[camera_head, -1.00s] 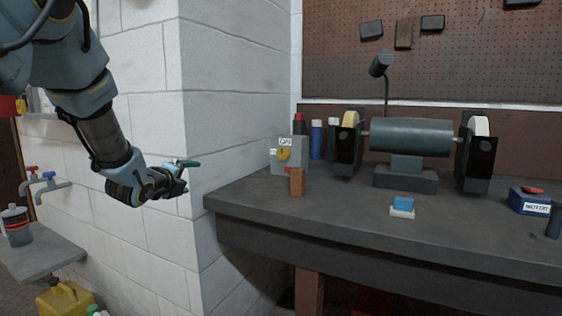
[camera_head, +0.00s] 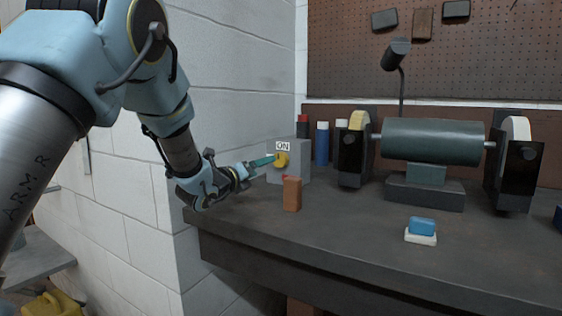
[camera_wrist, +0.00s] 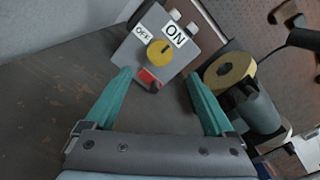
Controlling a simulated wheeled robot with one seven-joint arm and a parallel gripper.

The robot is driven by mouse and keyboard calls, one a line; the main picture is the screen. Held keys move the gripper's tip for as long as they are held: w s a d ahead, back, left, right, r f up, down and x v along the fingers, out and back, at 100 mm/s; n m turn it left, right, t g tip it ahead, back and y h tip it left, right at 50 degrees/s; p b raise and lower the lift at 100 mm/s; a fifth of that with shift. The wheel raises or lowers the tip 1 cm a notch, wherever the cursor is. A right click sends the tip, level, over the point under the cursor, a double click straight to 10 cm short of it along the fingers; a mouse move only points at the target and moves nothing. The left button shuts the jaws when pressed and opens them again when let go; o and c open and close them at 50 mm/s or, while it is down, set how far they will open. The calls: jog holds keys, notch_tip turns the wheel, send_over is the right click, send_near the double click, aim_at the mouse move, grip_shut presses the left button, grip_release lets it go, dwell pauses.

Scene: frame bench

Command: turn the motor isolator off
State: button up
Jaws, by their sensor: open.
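The motor isolator (camera_head: 301,160) is a grey box with a yellow round knob (camera_head: 281,160) on its front, at the back left of the bench. In the wrist view, the knob (camera_wrist: 159,53) has an ON label (camera_wrist: 175,34) at its upper right and an OFF label (camera_wrist: 145,32) at its upper left. A small dark mark on the knob seems to lie on the ON side. My gripper (camera_wrist: 160,73) is open, with teal fingers spread either side of the knob's line and nothing between the tips. In the head view, my gripper (camera_head: 264,161) is close before the knob; contact cannot be told.
A brown block (camera_head: 292,194) stands just in front of the isolator. A bench grinder (camera_head: 432,142) stands to the right, with bottles (camera_head: 322,143) behind. A blue-and-white block (camera_head: 421,230) lies on the bench (camera_head: 350,240). A white wall (camera_head: 238,75) is close on the left.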

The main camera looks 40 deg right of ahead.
aim_at(279, 161)
jog(key=p+x, duration=0.2)
jog(key=x, duration=0.8)
jog(key=shift+d, duration=0.1)
jog(key=c, duration=1.4)
